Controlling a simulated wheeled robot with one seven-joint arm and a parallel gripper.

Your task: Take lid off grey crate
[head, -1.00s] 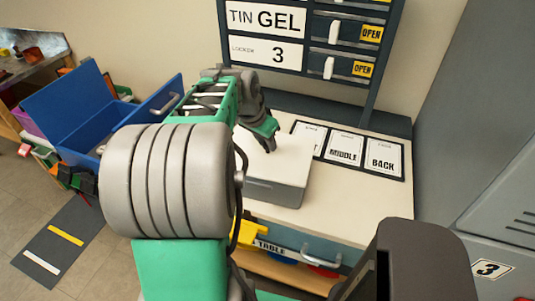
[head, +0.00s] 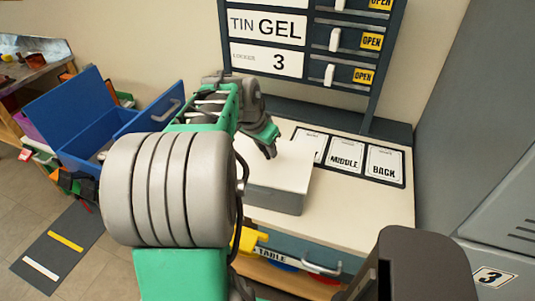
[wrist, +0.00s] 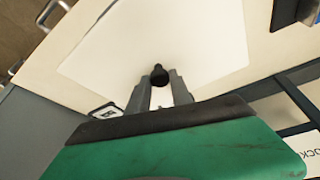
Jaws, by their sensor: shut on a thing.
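The grey crate (head: 275,200) stands on the cream table top, left of the label cards. Its pale flat lid (head: 290,165) lies on top, and I see no clear gap between lid and crate. In the wrist view the lid (wrist: 115,55) fills the middle, with a dark knob (wrist: 159,74) on it. My gripper (head: 270,152) is over the lid from above; in the wrist view its fingers (wrist: 160,86) are shut on the knob. My arm hides the crate's left part in the head view.
Label cards (head: 345,153) lie on the table right of the crate. A blue open box (head: 110,125) stands at left. A dark board with switches (head: 300,45) rises behind the table. Grey lockers (head: 500,215) stand at right. The table's front right is clear.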

